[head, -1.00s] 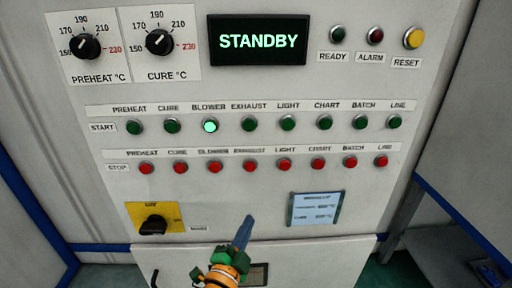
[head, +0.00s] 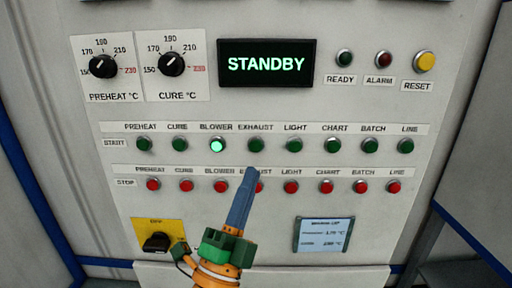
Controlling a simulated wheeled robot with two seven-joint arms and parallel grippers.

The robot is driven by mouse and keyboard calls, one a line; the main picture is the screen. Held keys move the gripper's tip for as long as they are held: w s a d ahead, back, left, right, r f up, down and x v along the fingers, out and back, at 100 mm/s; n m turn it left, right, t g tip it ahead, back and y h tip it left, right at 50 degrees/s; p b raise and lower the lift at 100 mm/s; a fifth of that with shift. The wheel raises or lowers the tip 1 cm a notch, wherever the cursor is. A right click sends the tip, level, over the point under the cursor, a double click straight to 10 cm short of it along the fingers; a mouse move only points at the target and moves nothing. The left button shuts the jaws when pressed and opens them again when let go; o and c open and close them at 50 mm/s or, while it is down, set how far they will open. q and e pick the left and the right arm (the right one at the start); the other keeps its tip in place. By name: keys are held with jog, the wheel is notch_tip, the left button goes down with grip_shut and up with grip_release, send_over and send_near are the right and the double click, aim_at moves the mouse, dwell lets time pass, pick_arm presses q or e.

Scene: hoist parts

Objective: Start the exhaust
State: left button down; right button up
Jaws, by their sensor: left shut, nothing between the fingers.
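The control panel (head: 90,225) fills the head view. The green EXHAUST start button (head: 256,146) is in the START row and is unlit. My left gripper (head: 251,172) is shut and empty, its blue fingers pointing up, with the tip just below that button in the picture. The tip covers part of the red EXHAUST stop button (head: 260,187) and its label. Whether the tip touches the panel cannot be told. The green BLOWER start button (head: 217,146) beside it is lit. The display (head: 266,63) reads STANDBY. My right gripper is not in view.
Other START buttons, such as LIGHT (head: 292,146), stand close on the right. A red STOP row lies below. Two dials (head: 171,64), a yellow RESET button (head: 424,62), a black rotary switch (head: 157,242) and a small screen (head: 324,235) are also on the panel.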

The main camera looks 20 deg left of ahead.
aim_at(256, 145)
pick_arm(q)
jog(key=shift+w+a+b, duration=0.4)
jog(key=shift+w, duration=1)
jog(key=shift+w+a+b, duration=0.4)
jog(key=shift+w+b, duration=0.05)
jog(key=shift+w, duration=1)
jog(key=shift+w+a+b, duration=0.4)
jog(key=shift+w, duration=1)
jog(key=shift+w+a, duration=0.1)
jog(key=shift+w, duration=0.3)
jog(key=shift+w+a+b, duration=0.1)
jog(key=shift+w+b, duration=0.3)
jog(key=shift+b, duration=0.15)
jog(key=shift+s, duration=0.15)
jog(key=shift+s+p, duration=0.45)
jog(key=shift+s+d, duration=0.2)
